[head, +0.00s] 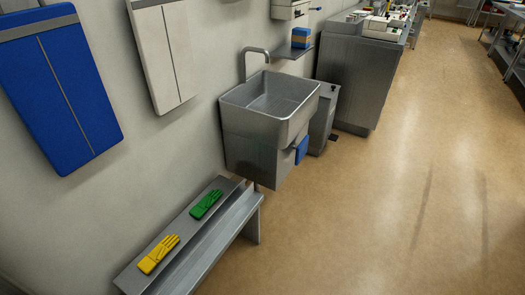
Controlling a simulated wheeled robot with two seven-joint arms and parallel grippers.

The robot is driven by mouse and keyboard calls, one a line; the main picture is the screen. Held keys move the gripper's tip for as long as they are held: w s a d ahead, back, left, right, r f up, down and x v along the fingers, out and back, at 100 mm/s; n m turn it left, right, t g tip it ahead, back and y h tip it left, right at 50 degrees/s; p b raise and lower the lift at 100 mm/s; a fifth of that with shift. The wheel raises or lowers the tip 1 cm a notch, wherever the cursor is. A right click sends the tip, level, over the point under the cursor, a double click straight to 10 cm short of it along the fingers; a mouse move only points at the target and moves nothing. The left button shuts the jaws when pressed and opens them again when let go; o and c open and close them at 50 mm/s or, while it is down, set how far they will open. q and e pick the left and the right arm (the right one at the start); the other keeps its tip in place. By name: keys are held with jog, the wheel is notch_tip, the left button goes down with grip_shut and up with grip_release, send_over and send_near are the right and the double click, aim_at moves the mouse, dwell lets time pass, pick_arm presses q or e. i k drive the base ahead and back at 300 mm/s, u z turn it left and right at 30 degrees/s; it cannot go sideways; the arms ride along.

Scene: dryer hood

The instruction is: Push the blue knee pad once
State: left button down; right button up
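The blue knee pad (302,150) sits low on the front of the steel sink (258,143), under the basin at its right side. Only a small blue face of it shows. Neither of my grippers is in view, and nothing is seen touching the pad.
A metal bench (228,221) with a green glove (206,204) and a yellow glove (158,254) stands along the wall in front of the sink. A steel bin (322,120) and a steel cabinet (352,85) stand beyond it. The brown floor (400,190) to the right is clear.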

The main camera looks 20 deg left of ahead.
aim_at(302, 149)
jog(key=u, duration=0.15)
jog(key=i, duration=1.1)
jog(key=u, duration=0.55)
